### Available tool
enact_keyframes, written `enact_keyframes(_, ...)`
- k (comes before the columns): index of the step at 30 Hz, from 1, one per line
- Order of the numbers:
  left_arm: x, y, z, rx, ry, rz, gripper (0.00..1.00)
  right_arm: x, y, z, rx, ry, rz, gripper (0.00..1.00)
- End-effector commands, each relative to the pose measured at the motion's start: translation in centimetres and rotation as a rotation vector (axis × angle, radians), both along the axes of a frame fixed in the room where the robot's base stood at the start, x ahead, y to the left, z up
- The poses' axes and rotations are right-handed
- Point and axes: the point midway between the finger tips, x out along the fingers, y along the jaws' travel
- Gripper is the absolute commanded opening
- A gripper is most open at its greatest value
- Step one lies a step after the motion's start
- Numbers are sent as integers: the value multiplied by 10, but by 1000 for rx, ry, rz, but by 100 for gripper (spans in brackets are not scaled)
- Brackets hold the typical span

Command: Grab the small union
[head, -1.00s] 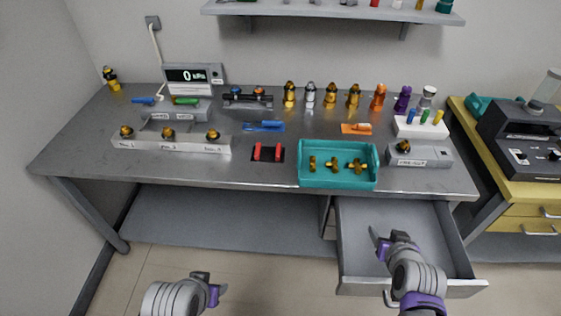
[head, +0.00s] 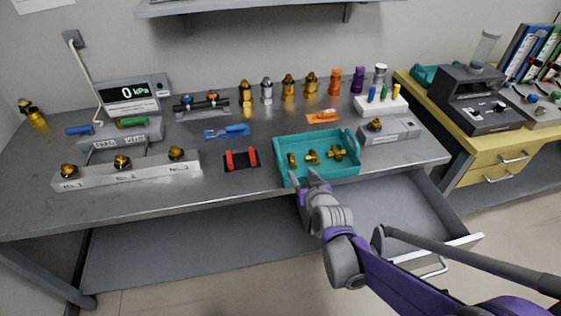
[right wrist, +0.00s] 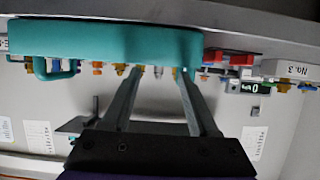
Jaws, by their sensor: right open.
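Several small brass fittings lie in the teal tray (head: 338,172) near the table's front edge. The leftmost is a short straight brass piece, which looks like the small union (head: 292,160); a tee-like piece and a cross-like piece lie to its right. My right gripper (head: 306,175) is open and empty at the tray's front left wall, just in front of the small brass piece. In the right wrist view the open fingers (right wrist: 158,72) point towards the tray's teal wall (right wrist: 120,42), and the fittings inside cannot be made out. My left gripper is out of view.
A red-handled item on a black pad (head: 241,160) lies left of the tray. A grey block marked as a fixture (head: 395,131) stands to its right. An open drawer (head: 400,205) juts out below.

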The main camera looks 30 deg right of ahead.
Motion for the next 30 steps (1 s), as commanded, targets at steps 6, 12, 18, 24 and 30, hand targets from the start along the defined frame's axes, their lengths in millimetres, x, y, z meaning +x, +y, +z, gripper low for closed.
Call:
enact_keyframes(6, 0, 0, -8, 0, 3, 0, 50, 31, -7, -14, 1, 1, 1, 60)
enact_keyframes(12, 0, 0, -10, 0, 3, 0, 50, 44, -9, -19, 0, 1, 1, 60)
enact_keyframes(18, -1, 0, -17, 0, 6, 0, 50, 71, -13, -31, 1, 2, 1, 60)
enact_keyframes(24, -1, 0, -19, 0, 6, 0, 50, 88, -17, -37, 1, 1, 1, 60)
enact_keyframes(30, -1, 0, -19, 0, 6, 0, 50, 88, -17, -37, 1, 1, 1, 60)
